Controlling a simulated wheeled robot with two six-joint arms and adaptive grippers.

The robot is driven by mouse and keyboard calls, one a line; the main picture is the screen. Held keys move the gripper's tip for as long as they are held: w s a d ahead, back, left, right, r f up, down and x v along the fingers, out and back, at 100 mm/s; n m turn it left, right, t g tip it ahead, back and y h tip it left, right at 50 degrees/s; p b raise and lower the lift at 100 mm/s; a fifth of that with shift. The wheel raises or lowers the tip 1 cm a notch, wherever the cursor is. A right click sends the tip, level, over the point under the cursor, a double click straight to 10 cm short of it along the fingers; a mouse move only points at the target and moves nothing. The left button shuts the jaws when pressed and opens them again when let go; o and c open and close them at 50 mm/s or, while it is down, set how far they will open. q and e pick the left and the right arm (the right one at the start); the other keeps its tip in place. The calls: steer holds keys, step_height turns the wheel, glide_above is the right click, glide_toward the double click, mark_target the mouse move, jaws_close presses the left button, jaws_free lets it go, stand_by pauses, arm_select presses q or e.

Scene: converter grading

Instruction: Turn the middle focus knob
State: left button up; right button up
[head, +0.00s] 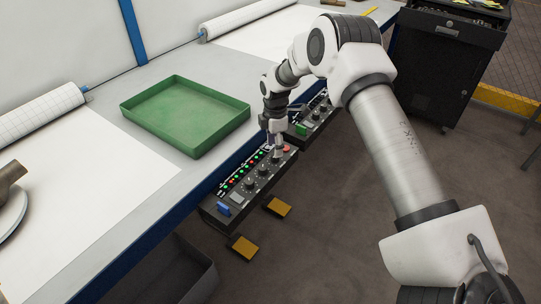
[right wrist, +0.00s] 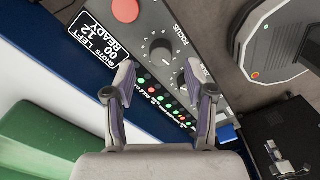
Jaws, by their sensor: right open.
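The near control box (head: 233,200) hangs along the table's front edge, with a row of dark round knobs, small red and green lights and a red button (head: 286,149). In the right wrist view a dark knob (right wrist: 161,48) labelled FOCUS lies just ahead of the gap between my fingertips. A second knob (right wrist: 181,80) is partly hidden by a finger. My right gripper (right wrist: 159,76) is open and empty, its fingers spread to either side. In the head view my right gripper (head: 273,147) is over the button end of the box, pointing down. My left gripper is out of view.
A second control box (head: 316,118) is on the table edge farther back. A green tray (head: 182,84) lies on the table (head: 187,165) left of the gripper. Yellow pedals (head: 245,248) are below the near box. A black cabinet (head: 438,62) stands at the back right.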

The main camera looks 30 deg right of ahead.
step_height(320, 180, down, 3)
steer(key=shift+a+r, duration=0.1)
steer(key=shift+f, duration=0.5)
steer(key=shift+s+r, duration=0.1)
jaws_close()
steer(key=shift+m, duration=0.4)
steer(key=m+p, duration=0.1)
steer(key=m, duration=0.3)
steer(key=shift+m, duration=0.3)
steer(key=m, duration=0.4)
steer(key=shift+m+p, duration=0.3)
steer(key=m+p, duration=0.1)
steer(key=m, duration=0.4)
steer(key=shift+s, duration=0.1)
steer(key=shift+m, duration=2)
steer(key=shift+f+p, duration=0.2)
steer(key=shift+p, duration=0.1)
